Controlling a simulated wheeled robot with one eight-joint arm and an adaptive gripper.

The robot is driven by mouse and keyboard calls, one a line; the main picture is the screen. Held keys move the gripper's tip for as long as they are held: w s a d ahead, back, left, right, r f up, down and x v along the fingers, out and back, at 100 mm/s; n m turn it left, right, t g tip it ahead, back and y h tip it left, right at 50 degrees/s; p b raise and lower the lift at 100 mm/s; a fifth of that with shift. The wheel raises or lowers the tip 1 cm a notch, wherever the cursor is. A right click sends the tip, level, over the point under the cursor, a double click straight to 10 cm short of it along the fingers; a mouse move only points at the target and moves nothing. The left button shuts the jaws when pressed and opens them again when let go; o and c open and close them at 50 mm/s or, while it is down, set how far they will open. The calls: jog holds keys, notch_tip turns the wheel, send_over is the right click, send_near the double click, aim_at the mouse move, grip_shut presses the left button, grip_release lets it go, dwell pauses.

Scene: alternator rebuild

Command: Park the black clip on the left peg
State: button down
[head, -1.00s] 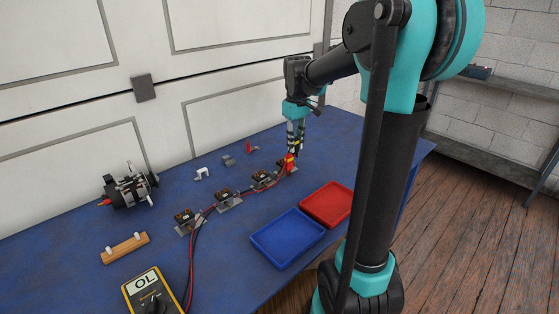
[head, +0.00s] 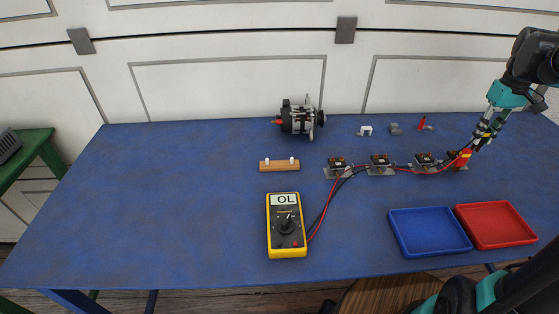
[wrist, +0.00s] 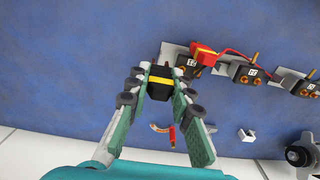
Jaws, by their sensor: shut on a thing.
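My gripper (wrist: 160,85) is shut on the black clip (wrist: 160,83), which has a yellow band, in the wrist view. In the head view my gripper (head: 481,138) is at the right end of the row of terminal blocks, beside the red clip (head: 463,158). Whether the black clip touches the end block or its plate is unclear. The wooden bar (head: 279,168) lies left of the blocks, with two white pegs. The left peg (head: 268,161) is bare and far from my gripper.
A yellow meter (head: 286,240) reading OL lies in front of the bar. The alternator (head: 300,118) stands behind it. Blue (head: 430,251) and red (head: 497,245) trays are at front right. Red and black leads run along the blocks. The table's left half is clear.

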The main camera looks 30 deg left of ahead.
jog(key=r, duration=0.4)
jog(key=shift+s+a+r, duration=0.15)
jog(key=shift+s+a, duration=0.1)
jog(key=shift+a, duration=0.1)
jog(key=s+a, duration=1.1)
jog(key=a, duration=0.6)
jog(key=s+a, duration=1.1)
jog(key=a, duration=0.6)
jog(key=s+a, duration=1.1)
jog(key=a, duration=0.5)
notch_tip(320, 180, down, 4)
jog(key=shift+w+f, duration=0.1)
jog(key=shift+w, duration=0.05)
jog(key=shift+f, duration=0.6)
jog(key=shift+f, duration=0.15)
jog(key=shift+f, duration=1)
jog(key=c, duration=1.3)
grip_release()
jog(key=shift+o, duration=0.2)
